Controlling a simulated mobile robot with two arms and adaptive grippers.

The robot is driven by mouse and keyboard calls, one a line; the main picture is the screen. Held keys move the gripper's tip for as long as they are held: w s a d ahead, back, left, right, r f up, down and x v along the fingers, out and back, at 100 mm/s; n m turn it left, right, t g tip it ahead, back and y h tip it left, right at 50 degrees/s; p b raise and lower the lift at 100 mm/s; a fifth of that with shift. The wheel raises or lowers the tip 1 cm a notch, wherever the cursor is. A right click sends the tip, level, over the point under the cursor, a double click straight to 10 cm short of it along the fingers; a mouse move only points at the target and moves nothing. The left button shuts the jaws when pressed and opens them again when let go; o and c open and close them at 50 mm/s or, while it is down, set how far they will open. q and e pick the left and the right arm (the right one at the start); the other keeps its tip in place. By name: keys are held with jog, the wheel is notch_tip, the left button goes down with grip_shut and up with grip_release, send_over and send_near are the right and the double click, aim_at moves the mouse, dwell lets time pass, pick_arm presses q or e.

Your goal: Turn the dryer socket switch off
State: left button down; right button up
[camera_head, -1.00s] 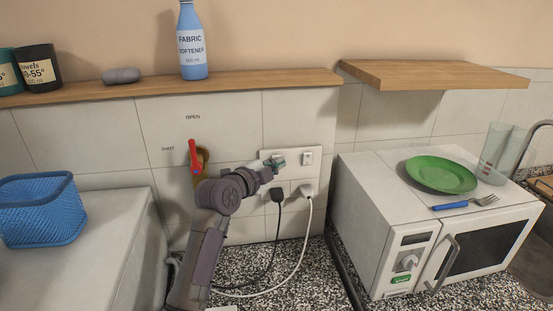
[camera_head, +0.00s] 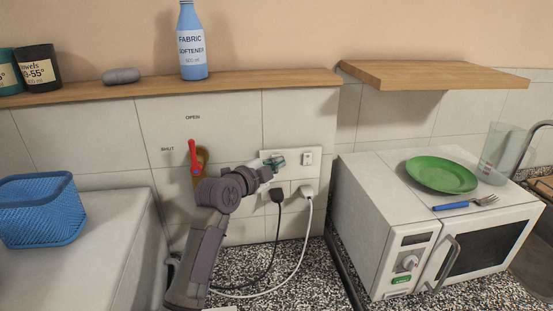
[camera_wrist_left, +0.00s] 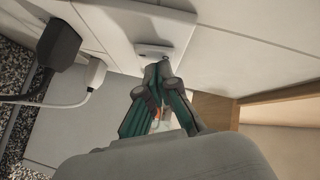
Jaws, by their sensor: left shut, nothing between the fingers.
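The white double socket (camera_head: 293,184) is on the tiled wall, with a black plug (camera_head: 277,195) at left and a white plug (camera_head: 306,191) at right. Its right rocker switch (camera_head: 307,158) is in plain view. My left gripper (camera_head: 279,160) is shut and empty in front of the left switch, which it hides in the head view. In the left wrist view, the shut fingertips (camera_wrist_left: 158,72) are at or very near a switch (camera_wrist_left: 153,52) on the socket plate; contact cannot be told for sure. My right gripper is not in view.
A red lever valve (camera_head: 194,157) is on the wall left of my arm. A wooden shelf (camera_head: 240,80) with a fabric softener bottle (camera_head: 192,42) runs above. A white microwave (camera_head: 365,215) stands at right, a blue basket (camera_head: 42,215) at left.

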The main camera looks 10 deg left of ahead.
pick_arm(q)
jog(key=shift+s+d, duration=0.25)
jog(key=shift+s, duration=0.45)
jog(key=shift+s+d+f+p, duration=0.15)
jog(key=shift+s+d+p, duration=0.25)
jog(key=shift+s, duration=0.3)
jog(key=shift+s+d+f+p, duration=0.15)
jog(key=shift+s+d+p, duration=0.2)
jog(key=shift+s, duration=0.35)
jog(key=shift+s+d+f+p, duration=0.15)
jog(key=shift+s+d+p, duration=0.25)
jog(key=shift+s, duration=0.3)
